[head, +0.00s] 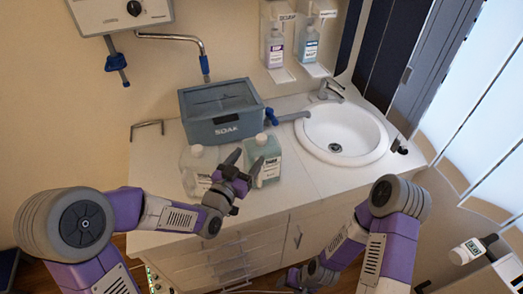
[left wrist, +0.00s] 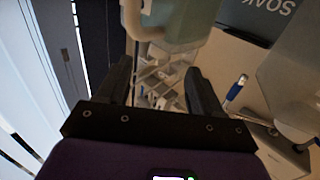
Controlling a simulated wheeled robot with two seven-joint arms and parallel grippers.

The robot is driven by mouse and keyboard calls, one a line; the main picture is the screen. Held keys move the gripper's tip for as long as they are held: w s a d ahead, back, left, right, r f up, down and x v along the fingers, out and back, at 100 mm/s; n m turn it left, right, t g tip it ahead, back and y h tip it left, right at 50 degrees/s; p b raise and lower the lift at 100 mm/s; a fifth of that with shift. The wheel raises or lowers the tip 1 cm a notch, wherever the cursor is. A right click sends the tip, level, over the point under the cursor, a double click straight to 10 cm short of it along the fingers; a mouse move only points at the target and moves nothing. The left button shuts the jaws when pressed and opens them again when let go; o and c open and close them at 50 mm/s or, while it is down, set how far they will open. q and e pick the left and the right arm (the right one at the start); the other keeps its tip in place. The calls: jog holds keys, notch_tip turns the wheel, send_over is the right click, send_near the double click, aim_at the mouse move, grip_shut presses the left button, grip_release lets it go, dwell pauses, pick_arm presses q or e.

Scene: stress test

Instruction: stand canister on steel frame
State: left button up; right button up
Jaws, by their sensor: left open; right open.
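Two translucent canisters stand on the white counter: a clear whitish one (head: 197,168) on the left and a greenish one (head: 265,158) with a white cap and label on the right. A bent steel frame (head: 147,128) is at the counter's back left, with nothing on it. My left gripper (head: 241,164) is open, between the canisters and close to the greenish one. In the left wrist view, the greenish canister (left wrist: 172,18) is beyond the fingertips, and contact cannot be told. My right gripper (head: 302,276) is open and low in front of the cabinet, partly hidden.
A grey SOAK tub (head: 222,112) stands behind the canisters. A round sink (head: 342,133) with a tap (head: 331,90) is to the right. Soap dispensers (head: 275,45) hang on the wall. The counter's left part around the steel frame is clear.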

aim_at(259, 142)
pick_arm(q)
jog(key=shift+w+d+r, duration=0.25)
jog(key=shift+w+d, duration=0.4)
jog(key=shift+w, duration=0.2)
jog(key=shift+x, duration=2.3)
jog(key=shift+w+a+r, duration=0.1)
jog(key=shift+a, duration=0.05)
jog(key=shift+c, duration=0.5)
grip_shut()
jog(key=shift+w+r, duration=0.1)
jog(key=shift+r, duration=0.15)
